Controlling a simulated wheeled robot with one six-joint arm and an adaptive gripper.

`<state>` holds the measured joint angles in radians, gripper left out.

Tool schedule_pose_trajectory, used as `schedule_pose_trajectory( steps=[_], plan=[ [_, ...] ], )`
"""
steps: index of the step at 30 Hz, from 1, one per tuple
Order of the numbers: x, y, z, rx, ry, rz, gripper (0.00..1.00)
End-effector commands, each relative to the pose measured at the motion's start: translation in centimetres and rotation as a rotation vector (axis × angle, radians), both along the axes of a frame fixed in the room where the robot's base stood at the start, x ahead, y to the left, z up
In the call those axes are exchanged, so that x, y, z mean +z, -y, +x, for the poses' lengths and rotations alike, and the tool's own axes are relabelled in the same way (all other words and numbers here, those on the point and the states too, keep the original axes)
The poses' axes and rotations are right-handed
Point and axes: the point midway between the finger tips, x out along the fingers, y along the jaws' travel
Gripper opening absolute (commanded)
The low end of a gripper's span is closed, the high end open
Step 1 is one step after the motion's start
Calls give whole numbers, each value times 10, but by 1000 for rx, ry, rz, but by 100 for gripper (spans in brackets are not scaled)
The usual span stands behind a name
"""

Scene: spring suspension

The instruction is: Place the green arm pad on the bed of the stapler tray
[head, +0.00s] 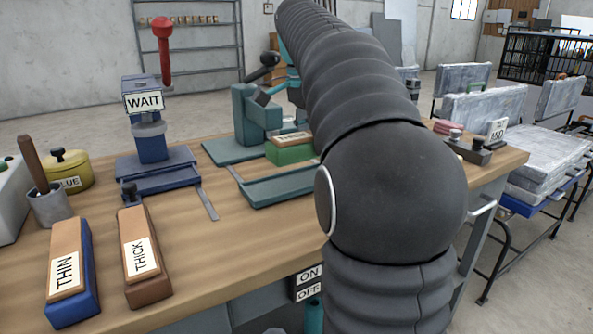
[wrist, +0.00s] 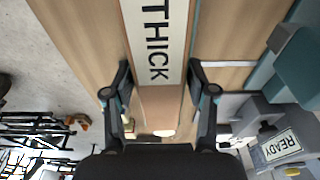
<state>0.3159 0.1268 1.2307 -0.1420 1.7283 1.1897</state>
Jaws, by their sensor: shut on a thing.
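The green arm pad (head: 290,155) has a green body and a tan top with a white label. It is in the middle of the bench in the head view, beside the green stapler (head: 247,115) and just behind its green tray (head: 285,190). In the wrist view the tan top of the pad (wrist: 160,101) and its THICK label lie between the fingers of my gripper (wrist: 158,68). My gripper is shut on the pad. My arm hides the gripper and the pad's right end in the head view. I cannot tell whether the pad touches the tray.
A blue press (head: 150,145) with a WAIT sign stands to the left. A blue THIN pad (head: 70,275) and a brown THICK pad (head: 145,258) lie at the front left, near a yellow glue pot (head: 68,172). A READY sign (wrist: 283,145) shows in the wrist view.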

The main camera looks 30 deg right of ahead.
Motion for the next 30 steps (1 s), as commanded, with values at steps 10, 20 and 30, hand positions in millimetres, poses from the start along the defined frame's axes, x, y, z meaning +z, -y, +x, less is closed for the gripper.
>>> schedule_pose_trajectory(
  steps=[10,20,30],
  plan=[
    [-22,-29,6,-4,1,-1,15],
    [-58,-29,6,-4,0,0,15],
    [-61,-29,6,-4,1,0,15]
  ],
)
